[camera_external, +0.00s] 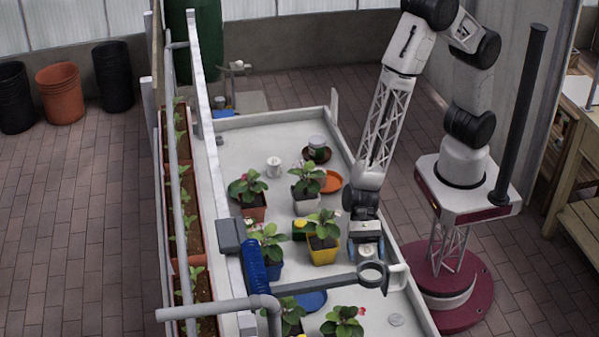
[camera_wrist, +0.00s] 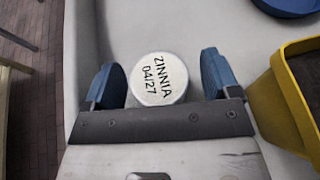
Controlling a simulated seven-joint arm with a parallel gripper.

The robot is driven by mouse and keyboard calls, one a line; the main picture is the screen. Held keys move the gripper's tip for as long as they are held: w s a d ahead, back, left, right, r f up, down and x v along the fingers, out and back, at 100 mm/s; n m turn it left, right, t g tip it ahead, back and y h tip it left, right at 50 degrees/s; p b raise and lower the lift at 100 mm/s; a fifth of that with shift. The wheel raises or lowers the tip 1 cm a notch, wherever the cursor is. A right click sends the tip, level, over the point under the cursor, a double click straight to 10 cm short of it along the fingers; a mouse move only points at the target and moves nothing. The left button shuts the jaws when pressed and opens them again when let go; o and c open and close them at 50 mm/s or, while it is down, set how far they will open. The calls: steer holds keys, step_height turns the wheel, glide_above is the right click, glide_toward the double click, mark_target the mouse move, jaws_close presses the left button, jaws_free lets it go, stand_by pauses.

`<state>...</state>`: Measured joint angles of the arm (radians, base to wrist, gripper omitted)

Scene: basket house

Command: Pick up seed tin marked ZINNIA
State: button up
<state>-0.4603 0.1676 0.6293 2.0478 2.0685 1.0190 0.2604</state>
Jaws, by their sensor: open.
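The seed tin (camera_wrist: 158,79) has a round white lid printed ZINNIA 04/27. In the wrist view it sits between the two blue fingertips of my gripper (camera_wrist: 160,82), with a gap on each side, wider on the right. My gripper is open. In the external view my gripper (camera_external: 366,250) points down at the right side of the white bench, and the pale top of the tin (camera_external: 368,251) shows between the fingers. The lower part of the tin is hidden.
A yellow pot (camera_external: 323,255) with a plant stands just left of my gripper; it also shows in the wrist view (camera_wrist: 290,100). A blue saucer (camera_wrist: 290,5) lies close by. Several other potted plants stand farther left.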

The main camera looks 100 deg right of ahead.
mark_target(365, 248)
stand_by(0.4)
steer(key=c, duration=1)
steer(key=shift+r, duration=0.15)
steer(key=shift+r, duration=4.85)
